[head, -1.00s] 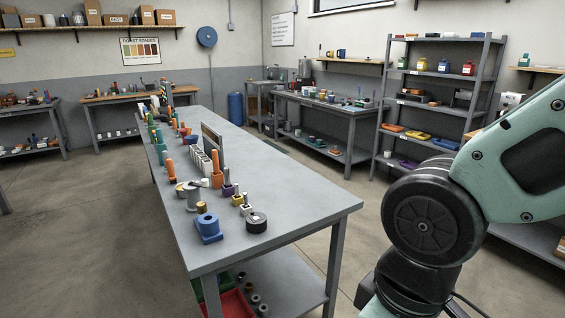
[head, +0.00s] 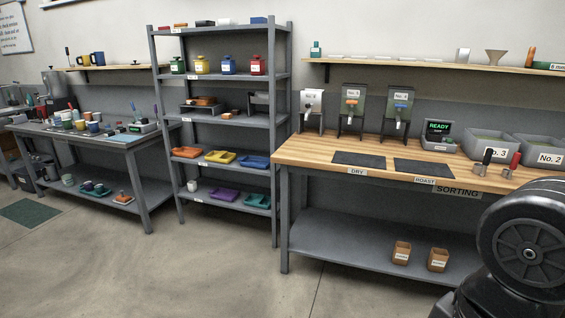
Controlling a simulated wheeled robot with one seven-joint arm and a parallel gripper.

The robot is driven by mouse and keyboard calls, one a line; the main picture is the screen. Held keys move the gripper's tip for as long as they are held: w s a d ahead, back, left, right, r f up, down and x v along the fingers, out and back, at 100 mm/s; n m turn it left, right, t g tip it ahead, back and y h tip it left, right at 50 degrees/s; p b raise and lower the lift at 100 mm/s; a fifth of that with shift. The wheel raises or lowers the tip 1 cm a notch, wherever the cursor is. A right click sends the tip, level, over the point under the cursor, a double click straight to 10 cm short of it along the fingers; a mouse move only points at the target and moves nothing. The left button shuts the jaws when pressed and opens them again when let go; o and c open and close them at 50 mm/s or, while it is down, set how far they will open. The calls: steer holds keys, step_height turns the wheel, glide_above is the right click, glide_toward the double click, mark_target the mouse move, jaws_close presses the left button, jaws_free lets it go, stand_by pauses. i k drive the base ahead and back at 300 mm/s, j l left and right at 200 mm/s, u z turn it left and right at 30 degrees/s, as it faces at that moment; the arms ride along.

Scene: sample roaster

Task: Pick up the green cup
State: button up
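I cannot make out a green cup for certain. Several small cups and mugs (head: 93,127) stand on the grey table (head: 110,141) at the left, too small to tell each colour surely. Teal-green cup-like pieces (head: 88,186) sit on that table's lower shelf. My gripper is not in view; only a dark joint of my arm shows at the lower right.
A grey shelf rack (head: 157,100) with jars and coloured trays stands in the middle. A wooden-topped bench (head: 300,150) with dispensers and grey bins is at the right. A wall shelf (head: 110,67) holds mugs. The floor (head: 200,270) in front is clear.

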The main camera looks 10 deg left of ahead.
mark_target(67, 122)
steer(key=i+l, duration=0.15)
steer(key=i, duration=0.9)
steer(key=i+j+u, duration=0.15)
steer(key=u, duration=0.25)
steer(key=i+u, duration=0.6)
steer(key=u, duration=0.15)
steer(key=i+l+u, duration=0.1)
steer(key=i+u, duration=0.15)
steer(key=u, duration=0.15)
steer(key=i+j+u, duration=0.2)
steer(key=i+u, duration=0.3)
steer(key=i, duration=0.25)
steer(key=i+l+u, duration=0.1)
steer(key=i+u, duration=0.4)
steer(key=i, duration=2.35)
steer(key=i+z, duration=0.1)
steer(key=i, duration=0.55)
steer(key=i+j+z, duration=0.1)
steer(key=i, duration=0.55)
steer(key=i+j+z, duration=0.1)
steer(key=i, duration=0.6)
steer(key=i+z, duration=0.45)
steer(key=i, duration=0.15)
steer(key=i+j+z, duration=0.1)
steer(key=i+z, duration=0.3)
steer(key=i, duration=0.25)
